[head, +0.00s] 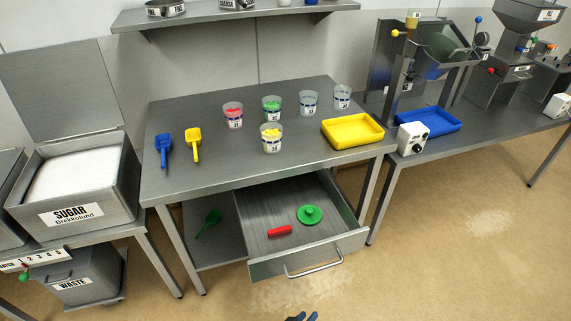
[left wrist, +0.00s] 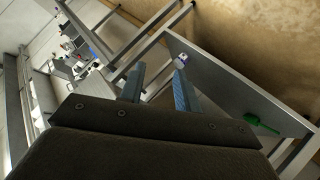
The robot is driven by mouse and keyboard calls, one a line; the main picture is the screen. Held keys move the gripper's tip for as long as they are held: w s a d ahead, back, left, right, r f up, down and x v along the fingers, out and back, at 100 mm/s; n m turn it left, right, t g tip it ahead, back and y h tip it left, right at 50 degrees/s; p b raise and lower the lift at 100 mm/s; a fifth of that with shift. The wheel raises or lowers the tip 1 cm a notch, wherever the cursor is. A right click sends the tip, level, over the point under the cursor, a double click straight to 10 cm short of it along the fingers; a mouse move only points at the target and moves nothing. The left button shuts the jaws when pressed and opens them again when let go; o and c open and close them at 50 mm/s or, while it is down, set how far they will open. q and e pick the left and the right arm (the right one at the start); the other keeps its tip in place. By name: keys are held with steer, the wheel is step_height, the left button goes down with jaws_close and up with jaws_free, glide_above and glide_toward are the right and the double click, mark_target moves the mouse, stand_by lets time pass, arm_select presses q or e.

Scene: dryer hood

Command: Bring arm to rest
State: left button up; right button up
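My left gripper (head: 304,317) shows only as two blue fingertips at the bottom edge of the head view, low in front of the table and drawer. In the left wrist view my left gripper (left wrist: 158,88) has its two fingers apart with nothing between them. It touches nothing that I can see. My right gripper is in neither view.
The steel table (head: 225,88) holds several cups, a yellow tray (head: 352,131) and two scoops. Its drawer (head: 306,251) is pulled out, holding a red item (head: 280,231) and a green lid-like disc (head: 310,214). Floor (head: 440,245) at right is clear.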

arm_select(q)
steer(key=s+a+f+m+g+y, duration=0.1)
steer(key=s+a+f+g+y, duration=0.2)
steer(key=s+a+f, duration=0.5)
steer(key=s+a+f+m+g+y, duration=0.1)
steer(key=s+a+f+g+y, duration=0.3)
steer(key=s+a+f, duration=0.4)
steer(key=a+f+g, duration=0.1)
steer(key=a+f, duration=0.5)
steer(key=a, duration=0.3)
steer(key=shift+s+a+f+m, duration=0.2)
steer(key=shift+f+m, duration=0.1)
steer(key=shift+m, duration=0.1)
steer(key=shift+s+d+g, duration=0.1)
steer(key=shift+g, duration=0.2)
